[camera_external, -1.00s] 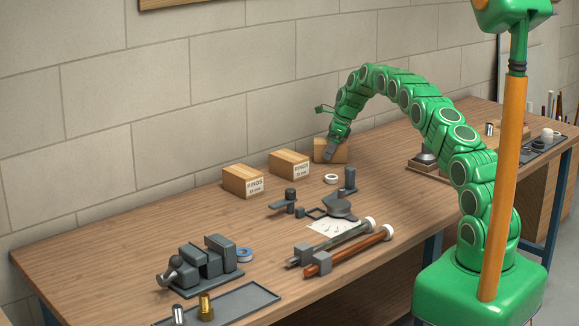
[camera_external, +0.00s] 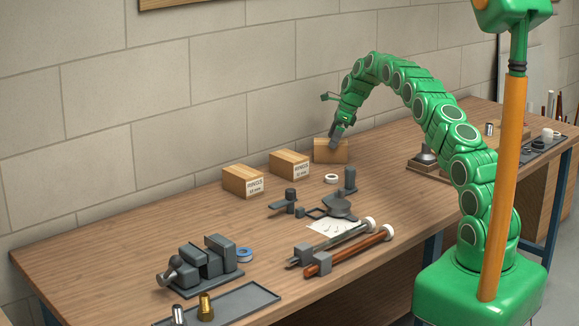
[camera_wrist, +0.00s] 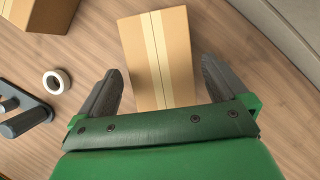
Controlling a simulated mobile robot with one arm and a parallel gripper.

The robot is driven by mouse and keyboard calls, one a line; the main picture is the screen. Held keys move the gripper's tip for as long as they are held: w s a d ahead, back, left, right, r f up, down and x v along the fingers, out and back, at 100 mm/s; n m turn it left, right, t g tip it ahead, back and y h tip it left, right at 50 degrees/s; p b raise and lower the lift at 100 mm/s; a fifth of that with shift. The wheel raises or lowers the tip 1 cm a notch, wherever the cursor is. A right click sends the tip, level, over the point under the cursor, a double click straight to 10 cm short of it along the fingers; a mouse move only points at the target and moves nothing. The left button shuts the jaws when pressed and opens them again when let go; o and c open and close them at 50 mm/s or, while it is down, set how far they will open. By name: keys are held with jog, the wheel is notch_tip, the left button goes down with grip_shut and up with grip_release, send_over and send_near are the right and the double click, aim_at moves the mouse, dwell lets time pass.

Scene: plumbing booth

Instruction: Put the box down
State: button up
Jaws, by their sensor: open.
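The box (camera_external: 331,151) is a small brown carton with a pale tape strip. It rests on the workbench by the wall, at the right end of a row of boxes. My gripper (camera_external: 336,139) is just above it in the external view. In the wrist view the box (camera_wrist: 160,58) lies ahead of and between the two dark fingers of my gripper (camera_wrist: 162,85), with a gap on each side. The gripper is open and holds nothing. The near end of the box is hidden behind the gripper body in the wrist view.
Two labelled boxes, a middle one (camera_external: 289,164) and a left one (camera_external: 243,181), stand left along the wall. A white tape roll (camera_external: 331,179) and a dark upright fitting (camera_external: 347,181) are in front. A vise (camera_external: 201,265) and pipes (camera_external: 345,249) lie nearer. Bare bench lies between.

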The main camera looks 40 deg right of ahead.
jog(key=v, duration=0.6)
jog(key=shift+r, duration=0.1)
jog(key=shift+s+d+r, duration=0.15)
jog(key=shift+r, duration=0.4)
jog(key=s+a+r+n+g, duration=0.1)
jog(key=s+a+r+n, duration=0.6)
jog(key=s+a, duration=0.5)
jog(key=s+a+r+n+g, duration=0.2)
jog(key=s+a+r+n, duration=0.45)
jog(key=s+a, duration=0.5)
jog(key=s+a+f+n+g+h, duration=0.1)
jog(key=s+n, duration=0.5)
jog(key=s, duration=1.3)
jog(key=s+a+f+n+g+h, duration=0.1)
jog(key=s+n, duration=0.6)
jog(key=s, duration=1.2)
notch_tip(320, 180, down, 3)
jog(key=shift+s+a+r+h, duration=0.1)
jog(key=shift+s+a+h, duration=0.4)
jog(key=shift+a, duration=0.5)
jog(key=shift+w+n, duration=0.1)
jog(key=shift+n, duration=0.15)
